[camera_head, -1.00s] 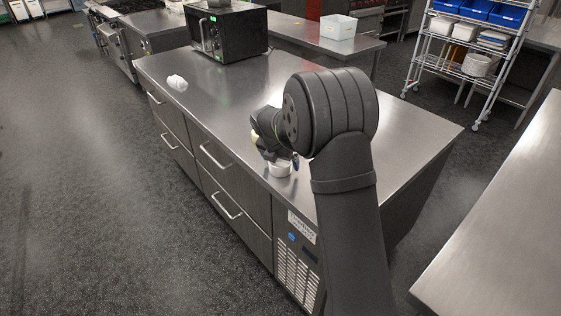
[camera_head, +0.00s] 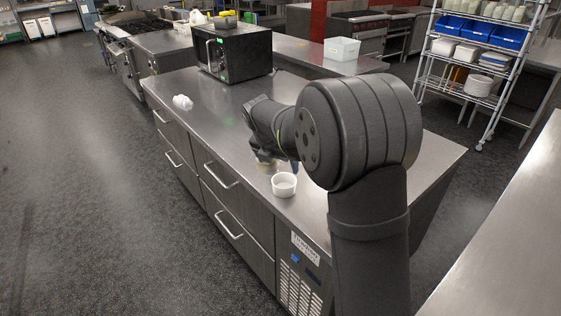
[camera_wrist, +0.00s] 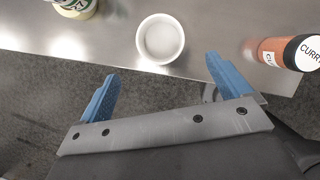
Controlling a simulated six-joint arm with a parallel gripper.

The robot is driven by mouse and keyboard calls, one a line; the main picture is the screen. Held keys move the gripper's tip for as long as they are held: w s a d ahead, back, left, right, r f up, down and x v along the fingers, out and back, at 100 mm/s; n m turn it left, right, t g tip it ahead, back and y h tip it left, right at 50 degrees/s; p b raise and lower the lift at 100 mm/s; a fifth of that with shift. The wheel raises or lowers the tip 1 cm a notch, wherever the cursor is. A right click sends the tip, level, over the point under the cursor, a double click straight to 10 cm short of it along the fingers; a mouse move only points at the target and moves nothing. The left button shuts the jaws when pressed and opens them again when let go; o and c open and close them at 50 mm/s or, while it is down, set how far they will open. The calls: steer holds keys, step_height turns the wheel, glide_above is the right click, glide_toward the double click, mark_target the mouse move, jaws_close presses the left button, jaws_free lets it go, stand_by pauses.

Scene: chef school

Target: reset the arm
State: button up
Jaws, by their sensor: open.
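My gripper (camera_wrist: 165,95) is open and empty in the wrist view, its two blue fingers wide apart. It hangs near the counter's front edge, with dark floor showing between and below the fingers. A small white bowl (camera_wrist: 160,39) stands on the steel counter (camera_wrist: 220,22) just beyond the fingers, apart from them. In the head view the white bowl (camera_head: 284,185) stands near the counter's front edge, and my arm hides most of the gripper.
A curry spice bottle (camera_wrist: 288,52) is right of the bowl and a light-lidded jar (camera_wrist: 76,8) is left of it. A white lumpy object (camera_head: 183,102) and a black microwave (camera_head: 232,52) are farther along the counter. The counter between them is mostly clear.

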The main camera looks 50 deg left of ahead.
steer(key=shift+f, duration=0.1)
steer(key=x, duration=1.1)
steer(key=shift+w+f, duration=0.15)
steer(key=shift+f, duration=0.2)
steer(key=shift+w+a, duration=0.1)
steer(key=shift+r, duration=1.8)
steer(key=shift+f, duration=0.1)
